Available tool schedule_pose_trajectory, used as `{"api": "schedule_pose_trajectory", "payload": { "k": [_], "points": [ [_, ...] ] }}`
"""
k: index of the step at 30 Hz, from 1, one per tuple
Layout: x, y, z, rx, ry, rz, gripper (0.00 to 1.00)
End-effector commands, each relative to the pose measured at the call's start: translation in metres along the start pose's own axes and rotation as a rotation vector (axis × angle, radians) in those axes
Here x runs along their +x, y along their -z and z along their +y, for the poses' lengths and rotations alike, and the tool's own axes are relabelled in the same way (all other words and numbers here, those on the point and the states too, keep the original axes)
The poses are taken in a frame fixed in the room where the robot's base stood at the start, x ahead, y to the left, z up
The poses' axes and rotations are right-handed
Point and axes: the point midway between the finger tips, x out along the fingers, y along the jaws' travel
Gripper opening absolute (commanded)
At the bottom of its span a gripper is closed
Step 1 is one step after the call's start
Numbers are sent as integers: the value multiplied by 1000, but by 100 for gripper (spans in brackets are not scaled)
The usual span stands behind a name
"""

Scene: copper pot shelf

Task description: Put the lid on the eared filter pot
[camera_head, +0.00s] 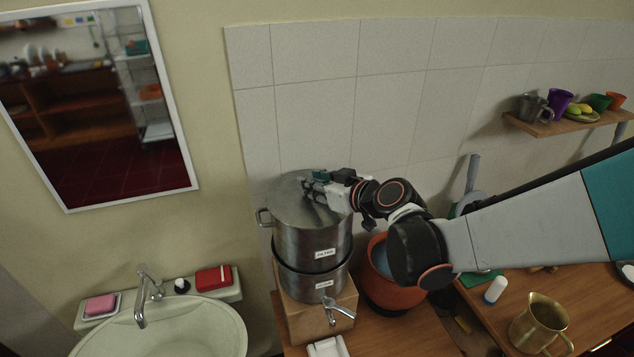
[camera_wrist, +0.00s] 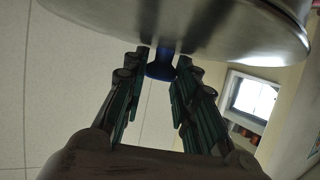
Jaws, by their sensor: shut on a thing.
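The eared filter pot (camera_head: 300,240) is a steel pot labelled FILTER, with an ear at its left side. It stands on a lower steel pot (camera_head: 310,284) with a tap. The round steel lid (camera_head: 290,198) is over the filter pot's mouth in the head view; I cannot tell if it rests on the rim or hangs just above it. My gripper (camera_head: 318,188) is at the lid's top, right of centre. In the wrist view, my fingers (camera_wrist: 158,95) are shut on the lid's blue knob (camera_wrist: 160,66), and the lid's metal disc (camera_wrist: 200,25) fills the top.
The pots stand on a wooden box (camera_head: 300,322) on the counter. An orange pot (camera_head: 385,297) is close at their right, under my arm. A brass jug (camera_head: 540,322) stands farther right. A sink (camera_head: 165,330) is at lower left. A shelf with cups (camera_head: 560,122) is at upper right.

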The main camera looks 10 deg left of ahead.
Motion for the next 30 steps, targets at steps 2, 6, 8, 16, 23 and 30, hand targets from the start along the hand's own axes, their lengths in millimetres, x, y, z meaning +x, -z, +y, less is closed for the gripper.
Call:
{"api": "schedule_pose_trajectory", "payload": {
  "k": [2,6,8,16,23,30],
  "points": [
    [1,-2,0,0,0,0,0],
    [1,-3,0,0,0,0,36],
    [1,-3,0,0,0,0,49],
    [1,-3,0,0,0,0,50],
    [-10,-3,1,1,-2,0,50],
    [-52,-12,1,2,-4,0,50]
  ]
}}
